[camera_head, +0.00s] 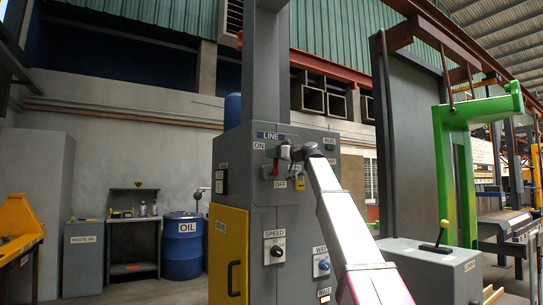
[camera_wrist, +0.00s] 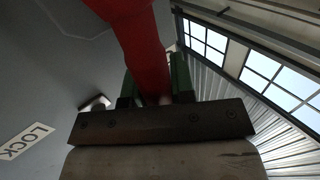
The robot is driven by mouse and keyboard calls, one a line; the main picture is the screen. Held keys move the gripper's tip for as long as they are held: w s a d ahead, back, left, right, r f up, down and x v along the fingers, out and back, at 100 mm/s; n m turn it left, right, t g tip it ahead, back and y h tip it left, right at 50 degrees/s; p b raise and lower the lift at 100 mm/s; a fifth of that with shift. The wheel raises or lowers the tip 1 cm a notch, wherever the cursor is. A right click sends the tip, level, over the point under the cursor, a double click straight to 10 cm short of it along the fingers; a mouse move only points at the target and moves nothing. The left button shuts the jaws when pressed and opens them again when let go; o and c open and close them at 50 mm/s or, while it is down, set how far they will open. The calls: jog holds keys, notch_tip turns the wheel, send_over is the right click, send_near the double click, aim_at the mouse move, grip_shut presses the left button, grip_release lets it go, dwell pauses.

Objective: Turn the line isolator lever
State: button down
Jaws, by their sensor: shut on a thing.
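The line isolator is on the grey cabinet (camera_head: 325,215), under a LINE label (camera_head: 270,136), with an ON label (camera_head: 259,145) at left and an OFF label (camera_head: 280,184) below. Its red lever (camera_head: 275,168) shows small in the head view, partly hidden by my gripper (camera_head: 286,153). In the wrist view the red lever (camera_wrist: 143,42) runs down from the top between the two fingers of my gripper (camera_wrist: 157,88), which is shut on it. The lever's exact angle is hard to tell.
A yellow padlock-like piece (camera_head: 299,184) hangs beside the isolator. SPEED (camera_head: 274,250) and WATER (camera_head: 321,264) knobs are lower down. A yellow door (camera_head: 228,255) is at left. A grey box with a yellow-tipped lever (camera_head: 438,240) stands at right. A LOCK label (camera_wrist: 26,141) shows in the wrist view.

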jog(key=shift+w+d+m+t+y, duration=0.4)
jog(key=shift+d+m, duration=0.2)
jog(key=shift+m, duration=0.2)
jog(key=w+d+f+m+t+h, duration=0.2)
jog(key=m+t, duration=0.4)
jog(key=m, duration=0.5)
jog(key=w+d+f+m+t+h, duration=0.2)
jog(key=d+f+m+t, duration=0.2)
jog(key=m+t, duration=0.3)
jog(key=shift+f+m, duration=0.55)
jog(key=shift+m, duration=1.75)
jog(key=c, duration=1)
grip_release()
jog(key=shift+f, duration=0.1)
jog(key=shift+o, duration=0.2)
